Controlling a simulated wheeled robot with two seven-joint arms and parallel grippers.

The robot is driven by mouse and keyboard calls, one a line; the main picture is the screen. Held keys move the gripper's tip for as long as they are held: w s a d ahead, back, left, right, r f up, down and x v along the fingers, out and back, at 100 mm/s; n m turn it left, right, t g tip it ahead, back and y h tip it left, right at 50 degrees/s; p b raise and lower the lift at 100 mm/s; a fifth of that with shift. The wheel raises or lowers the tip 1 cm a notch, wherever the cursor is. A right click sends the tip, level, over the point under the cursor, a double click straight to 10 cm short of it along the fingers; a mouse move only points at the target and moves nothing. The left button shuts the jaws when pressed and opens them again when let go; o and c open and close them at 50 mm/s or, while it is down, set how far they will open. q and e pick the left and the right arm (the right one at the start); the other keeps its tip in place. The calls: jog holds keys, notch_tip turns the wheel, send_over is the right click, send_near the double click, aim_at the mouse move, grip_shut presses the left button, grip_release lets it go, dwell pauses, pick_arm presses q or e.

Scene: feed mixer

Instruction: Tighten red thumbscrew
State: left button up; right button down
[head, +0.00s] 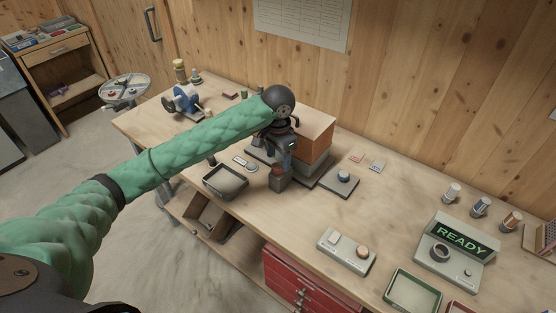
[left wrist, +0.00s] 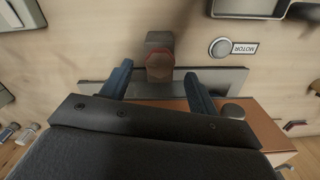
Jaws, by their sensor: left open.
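The red thumbscrew (left wrist: 159,62) shows as a dark, red-edged knob on a grey block (left wrist: 160,39) in the left wrist view. In the head view a reddish patch (head: 277,170) shows at the top of the small grey block (head: 278,183), mostly behind my gripper. My left gripper (head: 284,163) points down just above it at the front of the brown-sided feed mixer (head: 316,130). Its two blue fingers (left wrist: 158,72) are apart, one on each side of the knob in the wrist picture. Contact with the knob cannot be told. My right gripper is not in view.
A round button (left wrist: 221,47) labelled MOTOR lies beside the block. An empty tray (head: 226,182) stands left of it on the bench. A READY display (head: 461,240) stands far right.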

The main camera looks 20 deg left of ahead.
aim_at(278, 168)
pick_arm(q)
jog(key=shift+f+p, duration=0.35)
jog(key=shift+f, duration=1.1)
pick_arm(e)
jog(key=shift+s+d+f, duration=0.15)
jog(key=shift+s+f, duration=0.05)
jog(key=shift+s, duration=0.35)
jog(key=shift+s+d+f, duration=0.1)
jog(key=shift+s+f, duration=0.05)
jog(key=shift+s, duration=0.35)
pick_arm(q)
jog(key=c, duration=1)
jog(key=shift+o, duration=0.2)
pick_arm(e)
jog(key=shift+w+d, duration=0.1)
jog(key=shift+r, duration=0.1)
